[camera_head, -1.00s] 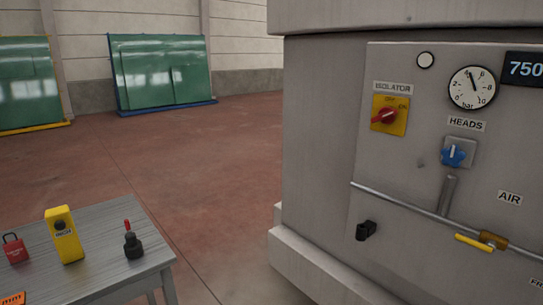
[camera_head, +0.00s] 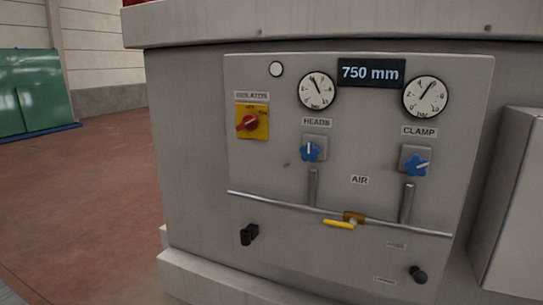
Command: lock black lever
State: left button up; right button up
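Two black fittings sit low on the grey machine panel (camera_head: 330,240). One black lever-like handle (camera_head: 249,234) is at the lower left, below the pipe. A rounder black knob or lever (camera_head: 418,274) is at the lower right. I cannot tell which one is the task's black lever, or the exact setting of either. No lock shows on either one. Neither of my grippers is in view.
The panel carries a red isolator switch (camera_head: 248,123) on a yellow plate, blue knobs for heads (camera_head: 310,151) and clamp (camera_head: 415,165), and a yellow air handle (camera_head: 339,223) on the pipe. A grey cabinet (camera_head: 512,205) stands at right. Open floor (camera_head: 80,190) lies left.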

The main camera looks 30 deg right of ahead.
aim_at(420, 277)
jog(key=z, duration=1.8)
